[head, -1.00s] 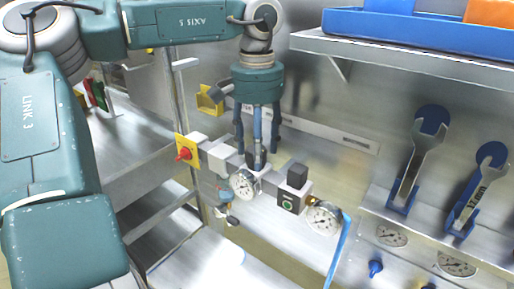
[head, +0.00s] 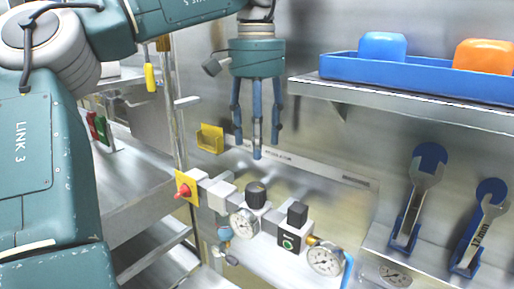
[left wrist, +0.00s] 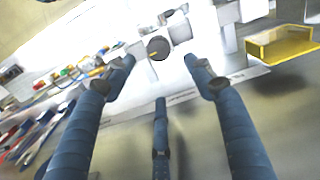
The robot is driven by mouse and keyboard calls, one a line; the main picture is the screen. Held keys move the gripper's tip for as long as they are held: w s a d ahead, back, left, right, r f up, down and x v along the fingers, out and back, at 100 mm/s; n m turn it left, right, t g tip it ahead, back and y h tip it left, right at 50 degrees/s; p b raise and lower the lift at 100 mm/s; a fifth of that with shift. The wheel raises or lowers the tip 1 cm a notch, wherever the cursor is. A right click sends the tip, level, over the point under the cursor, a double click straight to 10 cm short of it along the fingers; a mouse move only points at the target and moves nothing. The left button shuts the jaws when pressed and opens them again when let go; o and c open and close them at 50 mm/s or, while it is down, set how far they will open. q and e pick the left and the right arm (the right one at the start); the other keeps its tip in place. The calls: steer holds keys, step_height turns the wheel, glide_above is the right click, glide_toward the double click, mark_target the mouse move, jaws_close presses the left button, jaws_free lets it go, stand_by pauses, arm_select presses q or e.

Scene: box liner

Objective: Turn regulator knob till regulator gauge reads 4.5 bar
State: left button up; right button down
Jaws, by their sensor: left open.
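The regulator knob (head: 257,194) is a dark round cap on top of the regulator block in the middle of the head view. It also shows near the top middle of the left wrist view (left wrist: 158,48), with a yellow mark on it. The regulator gauge (head: 243,223) is a white round dial on the front below the knob; its needle is too small to read. My left gripper (head: 257,146) hangs above the knob, apart from it, with its fingers spread and empty. The fingers frame the knob in the left wrist view (left wrist: 160,78). My right gripper is not in view.
A red knob on a yellow plate (head: 186,187) is left of the regulator. A black-topped block (head: 297,217) and second gauge (head: 325,258) are right. A shelf (head: 420,100) with a blue tray (head: 365,74) juts out at right, above two wrenches. A yellow bin (head: 210,138) is behind.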

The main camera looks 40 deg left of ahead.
mark_target(255, 186)
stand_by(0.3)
arm_select(q)
steer(key=f+n, duration=0.3)
steer(key=n, duration=0.5)
steer(key=f+n, duration=0.3)
steer(key=n, duration=0.4)
steer(key=f+n, duration=0.3)
steer(key=n, duration=0.5)
steer(key=shift+s+f+n, duration=0.3)
steer(key=shift+f, duration=0.7)
steer(key=c, duration=1.1)
steer(key=shift+c, duration=0.2)
